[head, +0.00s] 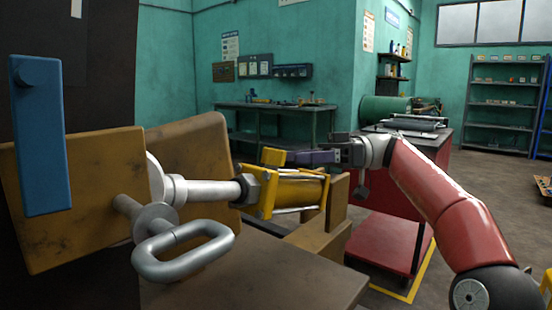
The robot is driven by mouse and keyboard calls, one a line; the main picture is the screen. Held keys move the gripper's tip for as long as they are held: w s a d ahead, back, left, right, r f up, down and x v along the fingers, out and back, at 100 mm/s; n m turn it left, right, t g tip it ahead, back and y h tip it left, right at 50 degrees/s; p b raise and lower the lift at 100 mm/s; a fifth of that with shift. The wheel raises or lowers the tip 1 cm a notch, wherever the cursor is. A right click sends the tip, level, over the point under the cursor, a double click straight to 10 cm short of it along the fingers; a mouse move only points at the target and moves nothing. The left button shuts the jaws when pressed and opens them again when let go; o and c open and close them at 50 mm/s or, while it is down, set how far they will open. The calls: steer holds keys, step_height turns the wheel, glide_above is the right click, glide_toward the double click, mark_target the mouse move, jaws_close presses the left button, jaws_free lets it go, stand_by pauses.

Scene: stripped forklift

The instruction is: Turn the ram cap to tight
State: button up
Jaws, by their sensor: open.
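The ram is a yellow cylinder (298,193) lying on its side in the middle of the head view, with a silver rod (208,191) running out to the left. A dark hexagonal piece (249,190) sits around the rod at the cylinder's left end and looks like the ram cap. My gripper (290,157) is just above the cylinder, to the right of the cap, pointing left. It is open. A yellow block (272,156) shows at its fingertips; I cannot tell whether they touch. The cap's turn marks are too small to read.
Brown steel plates (190,150) and a grey shackle (182,250) crowd the left side. A blue bar (40,135) stands in front at the left. A red cabinet (385,232) is behind my arm. A workbench (275,108) stands at the back; open floor lies right.

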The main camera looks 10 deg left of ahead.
mark_target(275, 160)
steer(key=x, duration=0.5)
steer(key=shift+s+a, duration=0.25)
steer(key=shift+a, duration=0.05)
steer(key=c, duration=1)
steer(key=shift+o, duration=0.2)
steer(key=shift+f, duration=0.1)
steer(key=shift+b, duration=0.5)
